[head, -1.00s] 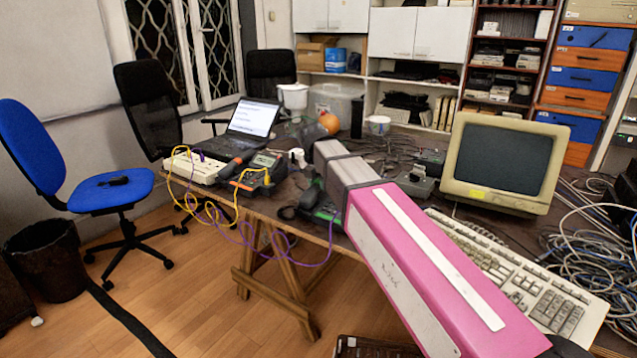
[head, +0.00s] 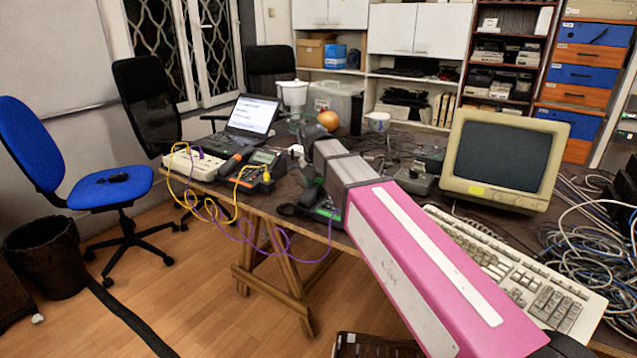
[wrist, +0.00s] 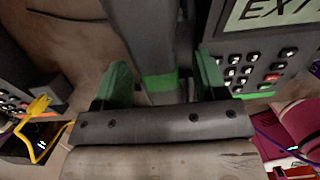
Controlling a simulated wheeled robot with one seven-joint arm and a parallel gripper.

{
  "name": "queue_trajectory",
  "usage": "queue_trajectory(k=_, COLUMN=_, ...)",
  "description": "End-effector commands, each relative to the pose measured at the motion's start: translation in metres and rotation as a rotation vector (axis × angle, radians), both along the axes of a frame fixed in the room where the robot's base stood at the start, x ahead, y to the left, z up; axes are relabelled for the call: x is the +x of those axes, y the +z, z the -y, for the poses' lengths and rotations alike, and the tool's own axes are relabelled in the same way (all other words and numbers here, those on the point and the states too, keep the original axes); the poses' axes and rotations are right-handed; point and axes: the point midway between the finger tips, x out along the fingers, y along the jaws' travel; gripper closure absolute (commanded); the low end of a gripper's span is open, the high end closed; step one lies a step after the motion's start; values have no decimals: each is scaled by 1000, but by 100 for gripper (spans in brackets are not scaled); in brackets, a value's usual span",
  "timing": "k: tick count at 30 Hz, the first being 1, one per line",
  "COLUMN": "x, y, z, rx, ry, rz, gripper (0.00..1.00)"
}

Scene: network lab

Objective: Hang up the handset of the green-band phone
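The dark handset (wrist: 160,55) with a green band lies between the two green fingers of my gripper (wrist: 162,80) in the wrist view. In the head view, the phone (head: 326,208) sits at the table's front edge, partly hidden by my arm. A dark rounded end, seemingly the handset's (head: 313,131), shows past my gripper, whose fingers are hidden there.
Yellow and purple cables (head: 285,240) hang off the front edge. A keyboard (head: 535,282) and monitor (head: 505,160) are right of my arm.

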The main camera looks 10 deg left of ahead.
Motion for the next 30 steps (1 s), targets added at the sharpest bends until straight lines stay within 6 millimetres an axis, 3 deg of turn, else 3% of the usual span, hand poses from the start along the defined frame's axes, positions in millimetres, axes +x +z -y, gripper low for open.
queue_trajectory(k=8, x=-2, y=12, z=-1, rx=1, ry=0, rz=1, gripper=34)
queue_trajectory(k=21, x=-15, y=80, z=-7, rx=1, ry=0, rz=2, gripper=34)
queue_trajectory(k=30, x=-20, y=104, z=-9, rx=0, ry=0, rz=0, gripper=34)
